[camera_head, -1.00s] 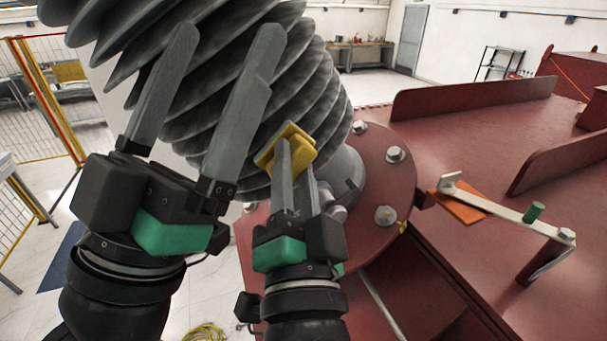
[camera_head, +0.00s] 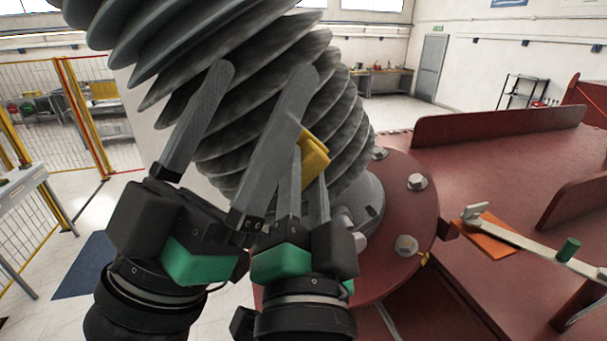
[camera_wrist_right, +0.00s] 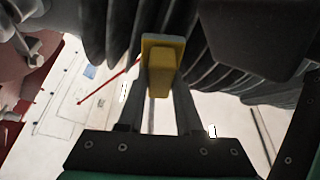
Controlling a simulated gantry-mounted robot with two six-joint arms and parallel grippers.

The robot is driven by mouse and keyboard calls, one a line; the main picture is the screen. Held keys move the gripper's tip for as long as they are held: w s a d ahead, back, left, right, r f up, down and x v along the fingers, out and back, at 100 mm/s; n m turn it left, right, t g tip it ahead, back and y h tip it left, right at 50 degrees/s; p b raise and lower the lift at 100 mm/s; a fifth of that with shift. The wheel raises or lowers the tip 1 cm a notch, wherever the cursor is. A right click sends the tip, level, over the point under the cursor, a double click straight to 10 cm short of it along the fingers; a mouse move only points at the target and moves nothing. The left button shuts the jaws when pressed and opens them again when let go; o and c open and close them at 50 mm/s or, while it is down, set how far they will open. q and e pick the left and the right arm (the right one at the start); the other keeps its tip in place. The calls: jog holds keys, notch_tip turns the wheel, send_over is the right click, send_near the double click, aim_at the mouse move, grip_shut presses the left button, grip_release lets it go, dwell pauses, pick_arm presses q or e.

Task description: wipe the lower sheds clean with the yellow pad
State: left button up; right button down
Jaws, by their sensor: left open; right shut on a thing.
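The grey ribbed bushing (camera_head: 230,70) leans across the head view, its lower sheds (camera_head: 345,125) just above the flange. My right gripper (camera_head: 306,172) is shut on the yellow pad (camera_head: 314,152) and holds it against or very near the lower sheds; contact cannot be told. In the right wrist view the pad (camera_wrist_right: 161,62) sits between the fingertips, with dark sheds (camera_wrist_right: 195,50) close behind. My left gripper (camera_head: 258,85) is open and empty, its long fingers spread in front of the sheds. Its right finger hides part of the pad in the head view.
The red round flange (camera_head: 405,215) with several bolts lies at the bushing's foot. An orange plate (camera_head: 487,236) and a pale bar with a green handle (camera_head: 569,249) stand on the red tank top at right. Yellow fencing (camera_head: 85,115) is at left.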

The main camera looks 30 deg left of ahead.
jog(key=shift+w+d+f+b, duration=0.2)
jog(key=shift+w+f, duration=0.05)
jog(key=shift+f, duration=0.3)
jog(key=shift+w+d+f+b, duration=0.15)
jog(key=shift+w+d+f, duration=0.05)
jog(key=shift+f, duration=0.35)
jog(key=shift+f, duration=0.1)
jog(key=shift+w+d+f+b, duration=0.2)
jog(key=shift+w+f+b, duration=0.15)
jog(key=shift+f, duration=0.35)
jog(key=shift+w+d+f+b, duration=0.2)
jog(key=shift+w+f+b, duration=0.15)
jog(key=shift+f, duration=0.35)
jog(key=shift+w+d+f+b, duration=0.25)
jog(key=shift+f+b, duration=0.2)
jog(key=shift+f, duration=0.25)
jog(key=shift+w+d+f+b, duration=0.25)
jog(key=shift+f+b, duration=0.05)
jog(key=shift+f, duration=0.25)
jog(key=shift+w+d+f+b, duration=0.2)
jog(key=shift+w+f+b, duration=0.1)
jog(key=shift+f, duration=0.2)
jog(key=shift+f, duration=0.1)
jog(key=shift+w+d+f+b, duration=0.25)
jog(key=shift+d+f+b, duration=0.15)
jog(key=shift+f, duration=0.2)
jog(key=shift+w+d+f+b, duration=0.25)
jog(key=shift+f+b, duration=0.15)
jog(key=shift+f, duration=0.15)
jog(key=shift+f, duration=0.1)
